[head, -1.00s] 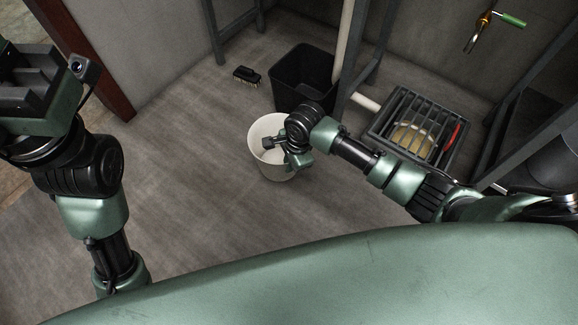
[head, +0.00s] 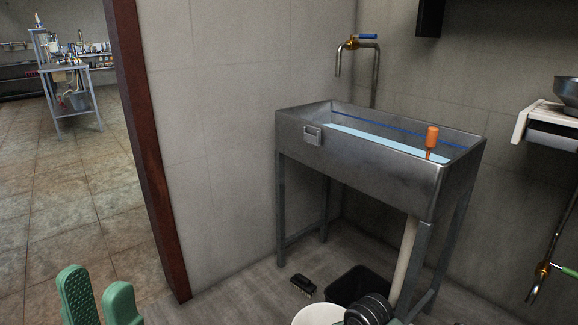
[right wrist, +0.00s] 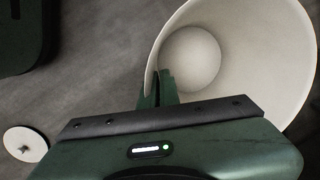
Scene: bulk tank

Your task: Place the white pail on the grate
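The white pail (head: 318,316) shows only by its upper rim at the bottom edge of the head view, beside a black joint of my right arm. In the right wrist view the pail (right wrist: 245,50) is large, and I look into its pale inside. My right gripper (right wrist: 158,90) has its fingers close together on the pail's rim, with the wall between them. My left gripper (head: 98,302) is at the lower left of the head view, its two green fingers apart and nothing between them. The grate is out of view now.
A steel tank on legs (head: 370,160) stands against the wall, with a black bin (head: 358,285) and a brush (head: 303,284) on the floor below. A brown door post (head: 145,150) is at left. A white disc (right wrist: 25,145) lies at the wrist view's lower left.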

